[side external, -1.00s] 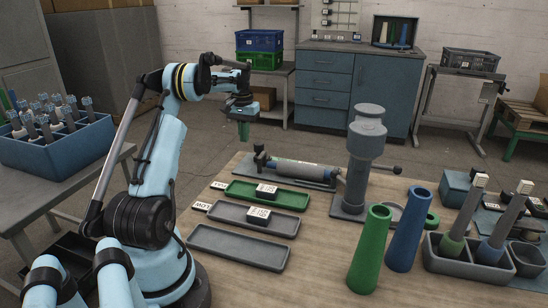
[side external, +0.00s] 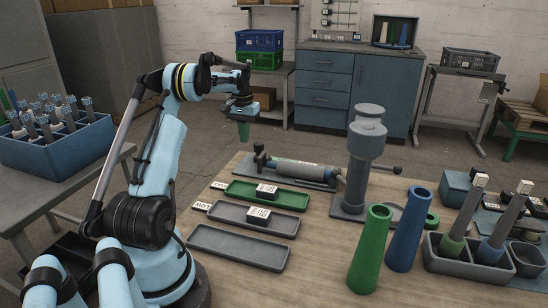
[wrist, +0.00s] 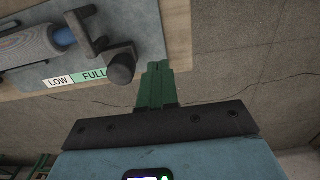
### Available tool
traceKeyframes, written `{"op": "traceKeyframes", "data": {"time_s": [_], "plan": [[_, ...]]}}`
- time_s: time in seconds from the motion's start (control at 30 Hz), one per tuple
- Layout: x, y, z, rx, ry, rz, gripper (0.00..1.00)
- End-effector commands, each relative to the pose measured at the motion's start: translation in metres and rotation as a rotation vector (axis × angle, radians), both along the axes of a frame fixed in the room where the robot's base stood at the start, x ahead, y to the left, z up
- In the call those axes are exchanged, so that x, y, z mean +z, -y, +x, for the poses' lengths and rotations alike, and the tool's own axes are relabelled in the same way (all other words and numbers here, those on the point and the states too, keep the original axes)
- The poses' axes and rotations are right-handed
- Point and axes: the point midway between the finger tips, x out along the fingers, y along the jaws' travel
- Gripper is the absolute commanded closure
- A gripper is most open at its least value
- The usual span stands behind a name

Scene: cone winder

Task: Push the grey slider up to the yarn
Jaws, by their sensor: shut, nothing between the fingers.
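The winder (side external: 300,172) lies along the back edge of the table, with a pale grey roll on it. In the wrist view, the grey roll (wrist: 25,46) has a blue part (wrist: 64,36) at its end. A dark grey bracket (wrist: 82,30) and a dark grey knob (wrist: 121,68) stand beside it, near a LOW and FULL label (wrist: 76,80). I cannot tell which grey part is the slider. My gripper (wrist: 157,68), with green fingers, is shut and empty, apart from the knob. In the side view, my gripper (side external: 243,132) hangs beyond the table's back left edge.
A grey column (side external: 360,160) stands right of the winder. Green (side external: 265,195) and grey (side external: 255,219) trays lie in front of it. Green (side external: 371,248) and blue (side external: 408,229) cones stand at front right. The air around my gripper looks clear.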

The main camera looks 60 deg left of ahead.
Motion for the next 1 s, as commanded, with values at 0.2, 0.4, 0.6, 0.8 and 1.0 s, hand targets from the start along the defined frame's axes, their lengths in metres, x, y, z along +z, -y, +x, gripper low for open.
{"op": "traceKeyframes", "data": {"time_s": [0.2, 0.4, 0.6, 0.8, 1.0], "plan": [[-0.009, 0.000, 0.000, 0.000, 0.000, 0.000, 1.00], [-0.019, 0.000, 0.000, 0.000, 0.000, 0.000, 1.00], [-0.028, 0.000, 0.000, 0.000, 0.000, 0.000, 1.00], [-0.035, 0.000, 0.000, 0.000, 0.000, 0.000, 1.00], [-0.035, 0.000, 0.000, 0.000, 0.000, 0.000, 1.00]]}}
